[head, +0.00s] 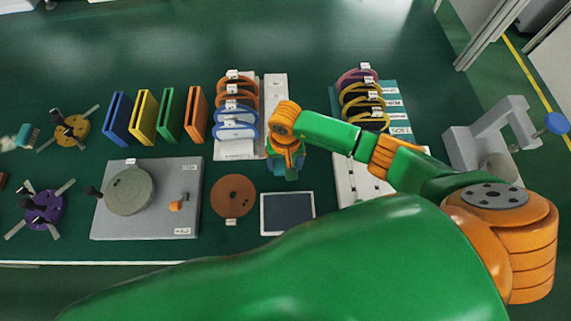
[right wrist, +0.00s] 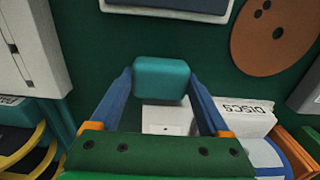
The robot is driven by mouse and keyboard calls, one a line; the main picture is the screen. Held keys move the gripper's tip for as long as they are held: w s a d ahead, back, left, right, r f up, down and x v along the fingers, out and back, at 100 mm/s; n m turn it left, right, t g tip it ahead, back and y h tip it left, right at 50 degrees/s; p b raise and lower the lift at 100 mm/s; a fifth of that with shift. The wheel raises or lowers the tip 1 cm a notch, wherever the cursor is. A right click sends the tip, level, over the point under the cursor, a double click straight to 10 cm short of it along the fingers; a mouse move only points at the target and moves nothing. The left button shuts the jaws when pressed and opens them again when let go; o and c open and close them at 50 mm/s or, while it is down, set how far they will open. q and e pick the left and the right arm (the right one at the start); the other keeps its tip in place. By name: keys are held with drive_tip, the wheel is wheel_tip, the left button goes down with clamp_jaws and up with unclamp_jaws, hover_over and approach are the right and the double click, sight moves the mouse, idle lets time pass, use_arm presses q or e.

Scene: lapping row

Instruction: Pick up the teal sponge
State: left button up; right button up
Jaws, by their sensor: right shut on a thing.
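The teal sponge (right wrist: 161,78) is a small rounded block in the right wrist view. It sits between the blue fingertips of my right gripper (right wrist: 161,84), which is shut on it, one finger at each side. In the head view my right gripper (head: 286,170) points down over the green table, between the disc rack and the dark framed plate. There the arm and fingers largely hide the sponge. Whether it touches the table is hard to tell. My left gripper is not in view.
A dark plate in a pale frame (head: 287,213) and a brown disc (head: 233,196) lie close by. A rack of orange and blue rings (head: 235,148) stands left, and another rack (head: 398,97) stands right. A grey lapping machine (head: 180,220) is further left. The table's back is clear.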

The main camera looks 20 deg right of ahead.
drive_tip(key=s+a+r, duration=0.2)
drive_tip(key=s+r, duration=0.4)
drive_tip(key=s+a+r+b, duration=0.1)
drive_tip(key=s+a+r, duration=0.2)
drive_tip(key=s+r, duration=0.2)
drive_tip(key=shift+s+a+r, duration=0.35)
drive_tip(key=shift+s+r, duration=0.05)
drive_tip(key=shift+s, duration=0.6)
drive_tip(key=o, duration=0.7)
drive_tip(key=shift+c, duration=0.2)
drive_tip(key=c, duration=0.5)
drive_tip(key=shift+w, duration=0.1)
drive_tip(key=shift+c, duration=0.2)
